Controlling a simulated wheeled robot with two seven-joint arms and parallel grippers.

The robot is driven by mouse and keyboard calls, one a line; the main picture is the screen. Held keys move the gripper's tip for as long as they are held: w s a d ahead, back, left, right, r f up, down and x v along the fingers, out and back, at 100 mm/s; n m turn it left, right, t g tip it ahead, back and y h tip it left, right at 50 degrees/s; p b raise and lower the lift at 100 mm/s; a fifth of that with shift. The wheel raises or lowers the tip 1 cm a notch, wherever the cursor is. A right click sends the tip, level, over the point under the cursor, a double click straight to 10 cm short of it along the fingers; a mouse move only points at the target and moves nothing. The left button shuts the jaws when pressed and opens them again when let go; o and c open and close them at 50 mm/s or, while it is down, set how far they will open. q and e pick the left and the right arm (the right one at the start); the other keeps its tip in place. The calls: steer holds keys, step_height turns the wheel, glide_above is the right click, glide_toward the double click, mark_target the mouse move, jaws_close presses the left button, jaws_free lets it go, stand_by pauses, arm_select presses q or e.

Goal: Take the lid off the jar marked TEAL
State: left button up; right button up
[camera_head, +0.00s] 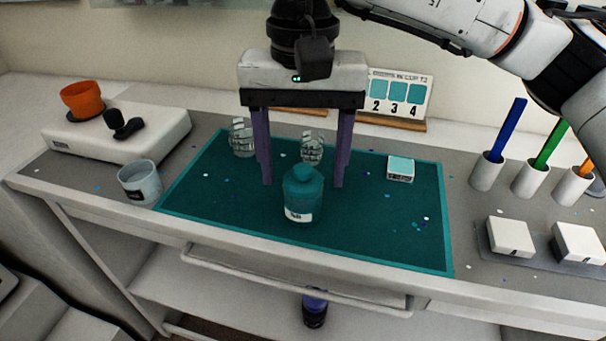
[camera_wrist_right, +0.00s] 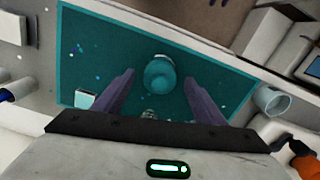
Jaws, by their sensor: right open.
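The teal jar (camera_head: 303,195) stands upright on the teal mat (camera_head: 390,235), with a teal lid (camera_head: 303,173) on top and a white label whose print is too small to read. It also shows from above in the right wrist view (camera_wrist_right: 160,76). My right gripper (camera_head: 302,184) is open and empty, pointing down with its purple fingers spread wider than the lid. In both views the fingertips lie to either side of the jar, apart from it. I cannot tell their exact height against the lid. My left gripper is not in view.
Two clear ribbed glass pieces (camera_head: 242,138) stand behind the jar. A small pale-topped box (camera_head: 400,168) lies on the mat's right. A grey cup (camera_head: 140,182) and a white scale (camera_head: 120,140) with an orange pot (camera_head: 82,100) are left. White holders with colored sticks (camera_head: 487,170) stand right.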

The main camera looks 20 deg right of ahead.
steer(key=c, duration=1.1)
